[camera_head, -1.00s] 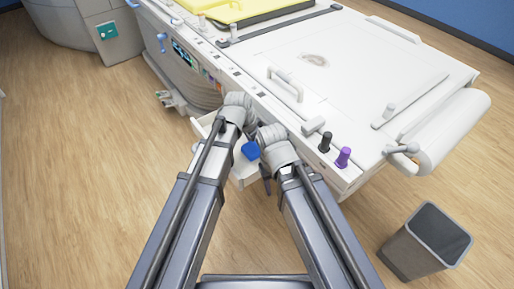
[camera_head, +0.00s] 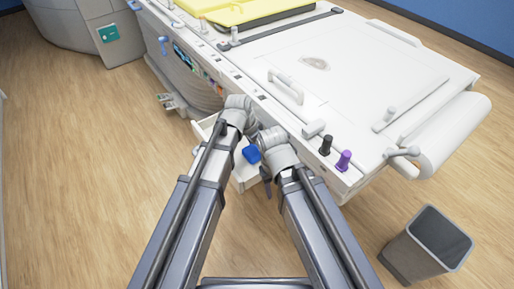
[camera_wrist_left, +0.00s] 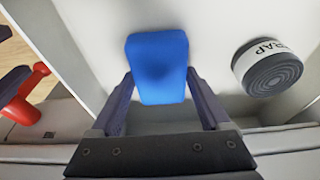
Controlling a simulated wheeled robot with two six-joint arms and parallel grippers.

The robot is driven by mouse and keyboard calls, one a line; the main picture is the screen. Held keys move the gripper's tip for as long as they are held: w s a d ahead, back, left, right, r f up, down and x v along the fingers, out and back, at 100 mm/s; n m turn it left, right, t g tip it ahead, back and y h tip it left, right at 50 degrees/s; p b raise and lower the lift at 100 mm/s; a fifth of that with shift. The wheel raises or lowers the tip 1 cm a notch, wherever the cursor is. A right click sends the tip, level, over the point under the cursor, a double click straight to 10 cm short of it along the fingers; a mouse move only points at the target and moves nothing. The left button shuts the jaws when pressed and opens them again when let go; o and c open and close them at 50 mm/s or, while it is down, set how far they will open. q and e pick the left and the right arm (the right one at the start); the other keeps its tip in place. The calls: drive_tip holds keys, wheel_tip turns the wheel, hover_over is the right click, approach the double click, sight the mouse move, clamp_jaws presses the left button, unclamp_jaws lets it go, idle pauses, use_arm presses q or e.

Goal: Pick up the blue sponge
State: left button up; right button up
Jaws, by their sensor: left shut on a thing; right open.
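The blue sponge (camera_head: 251,154) shows between my two wrists, over the open white drawer. In the left wrist view the sponge (camera_wrist_left: 158,68) is between the fingertips of my left gripper (camera_wrist_left: 160,78), which is shut on it. In the head view my left wrist hides most of that gripper. My right gripper (camera_head: 267,184) is partly hidden below its wrist, to the right of the sponge; it is open.
The white drawer (camera_head: 245,176) juts from the side of the white bed (camera_head: 340,95). A grey roll (camera_wrist_left: 272,72) lies in the drawer beside the sponge. A red object (camera_wrist_left: 25,103) shows at the left of the wrist view. A bin (camera_head: 420,255) stands on the floor at right.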

use_arm(q)
drive_tip(key=shift+r, duration=0.15)
wheel_tip(320, 180, up, 18)
drive_tip(key=p, duration=1.8)
drive_tip(key=shift+r, duration=0.15)
drive_tip(key=o, duration=0.7)
drive_tip(key=c, duration=0.6)
